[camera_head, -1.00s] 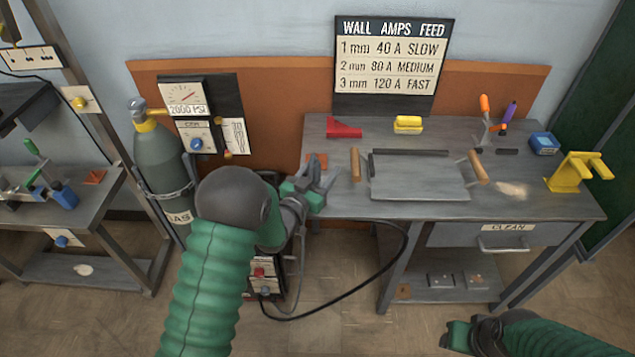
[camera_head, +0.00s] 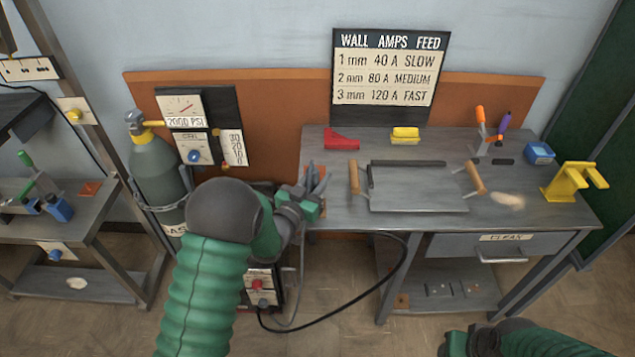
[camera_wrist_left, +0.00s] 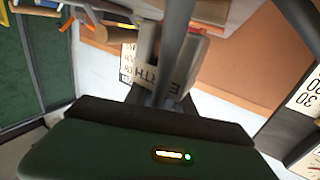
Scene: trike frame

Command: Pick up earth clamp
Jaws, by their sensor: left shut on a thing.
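The earth clamp (camera_wrist_left: 158,72) shows in the left wrist view as a pale grey piece with lettering on it, right at my fingers. My left gripper (camera_wrist_left: 155,98) is shut on it. In the head view my left gripper (camera_head: 314,180) is at the left edge of the workbench, with grey prongs pointing up. The clamp is hard to tell apart from the fingers there. My right gripper (camera_head: 455,342) is low at the bottom right, away from the bench, and its jaws are not clear.
The workbench (camera_head: 335,215) holds a two-handled metal tray (camera_head: 418,190), a red block (camera_head: 341,139), a yellow block (camera_head: 405,136) and a yellow stand (camera_head: 573,181). A gas cylinder (camera_head: 155,170) stands left of my arm. A black cable (camera_head: 385,275) loops below the bench.

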